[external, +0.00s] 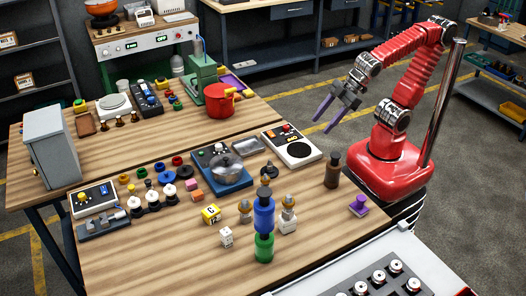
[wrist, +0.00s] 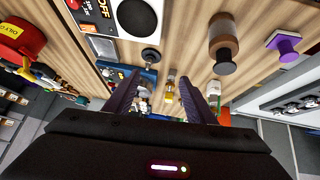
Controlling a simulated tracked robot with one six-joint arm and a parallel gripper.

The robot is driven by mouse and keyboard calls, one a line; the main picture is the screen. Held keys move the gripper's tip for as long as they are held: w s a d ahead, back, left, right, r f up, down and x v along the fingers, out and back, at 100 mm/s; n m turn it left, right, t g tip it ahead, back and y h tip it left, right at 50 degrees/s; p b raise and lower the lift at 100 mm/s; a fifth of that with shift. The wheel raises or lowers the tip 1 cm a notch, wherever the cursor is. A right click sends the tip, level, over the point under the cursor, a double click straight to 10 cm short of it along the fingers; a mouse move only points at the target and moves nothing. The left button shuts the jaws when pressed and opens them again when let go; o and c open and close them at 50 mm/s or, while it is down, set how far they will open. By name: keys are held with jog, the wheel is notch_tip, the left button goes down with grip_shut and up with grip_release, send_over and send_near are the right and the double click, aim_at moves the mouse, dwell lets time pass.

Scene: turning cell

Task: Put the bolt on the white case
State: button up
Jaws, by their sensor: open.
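My gripper (external: 322,125) is open and empty, held in the air at the right of the tables. Its two purple fingers point down and left in the external view; the wrist view shows the gap between the fingertips (wrist: 173,82). I cannot tell surely which small part is the bolt. A small dark part (external: 271,170) lies beside a white box with a black round panel (external: 291,147); the dark part also shows in the wrist view (wrist: 150,55). That white box may be the white case, and it also shows in the wrist view (wrist: 150,12).
A red pot (external: 219,101) is on the rear table.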

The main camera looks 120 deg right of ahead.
jog(key=s+a+f+g+y, duration=0.1)
jog(key=s+a, duration=0.1)
jog(key=s, duration=0.6)
jog(key=shift+a+f+g, duration=0.15)
jog(key=shift+a+g, duration=0.1)
jog(key=shift+g, duration=0.15)
